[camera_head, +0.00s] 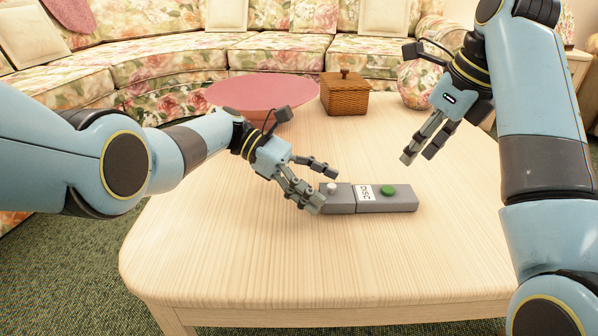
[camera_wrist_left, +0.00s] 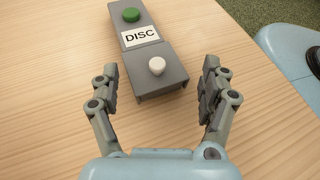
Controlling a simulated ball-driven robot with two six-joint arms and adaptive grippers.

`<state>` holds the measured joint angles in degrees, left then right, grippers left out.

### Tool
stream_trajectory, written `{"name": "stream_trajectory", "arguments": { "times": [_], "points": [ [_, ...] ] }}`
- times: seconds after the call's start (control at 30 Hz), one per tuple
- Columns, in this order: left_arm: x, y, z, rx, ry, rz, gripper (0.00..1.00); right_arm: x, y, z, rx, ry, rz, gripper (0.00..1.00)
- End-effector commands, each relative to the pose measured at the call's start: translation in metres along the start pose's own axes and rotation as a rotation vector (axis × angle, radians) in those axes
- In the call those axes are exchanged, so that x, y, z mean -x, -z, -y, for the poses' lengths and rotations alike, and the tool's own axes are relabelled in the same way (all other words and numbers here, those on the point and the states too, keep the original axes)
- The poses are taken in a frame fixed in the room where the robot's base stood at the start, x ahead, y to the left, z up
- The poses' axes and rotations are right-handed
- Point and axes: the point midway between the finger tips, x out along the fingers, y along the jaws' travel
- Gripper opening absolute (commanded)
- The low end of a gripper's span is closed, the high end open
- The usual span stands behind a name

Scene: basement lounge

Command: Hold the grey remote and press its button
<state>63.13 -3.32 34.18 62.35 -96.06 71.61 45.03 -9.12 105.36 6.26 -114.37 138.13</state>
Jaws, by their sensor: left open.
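The grey remote (camera_head: 343,204) lies flat on the wooden table, long side running left to right in the head view. It has a white button (camera_head: 332,187) at its left end, a "DISC" label (camera_head: 364,193) in the middle and a green button (camera_head: 388,190) toward its right end. My left gripper (camera_head: 325,187) is open at the remote's left end. In the left wrist view the remote (camera_wrist_left: 165,48) has its white-button end between the spread fingers, with gaps on both sides. My right gripper (camera_head: 417,156) is raised above and behind the remote's right end, its fingers apart and empty.
A wicker box (camera_head: 345,95) and a large pink round dish (camera_head: 262,96) stand at the back of the table (camera_head: 230,260). A floral pot (camera_head: 421,82) is at the back right. A floral sofa (camera_head: 160,60) curves behind. The table front is clear.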

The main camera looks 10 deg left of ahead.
Motion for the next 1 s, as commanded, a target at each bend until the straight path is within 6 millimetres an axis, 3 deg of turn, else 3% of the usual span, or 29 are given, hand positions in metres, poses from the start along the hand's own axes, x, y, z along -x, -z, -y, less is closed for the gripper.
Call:
{"name": "stream_trajectory", "arguments": {
  "times": [0.13, 0.43, 0.83, 1.0],
  "points": [
    [-0.0108, 0.0001, 0.0004, 0.000, 0.001, 0.000, 0.80, 0.0001, 0.0000, 0.0000, 0.000, 0.000, 0.000, 0.38],
    [-0.0126, 0.0003, 0.0002, 0.000, 0.000, -0.001, 0.80, 0.0000, 0.0000, 0.0000, 0.000, 0.000, 0.000, 0.38],
    [-0.0123, 0.0004, 0.0003, 0.000, 0.000, -0.001, 0.28, 0.0000, 0.0000, 0.0000, 0.000, 0.000, 0.000, 0.38],
    [-0.0124, 0.0005, 0.0004, 0.001, 0.001, -0.001, 0.26, 0.0000, 0.0000, 0.0000, 0.000, 0.000, 0.000, 0.37]
  ]
}}
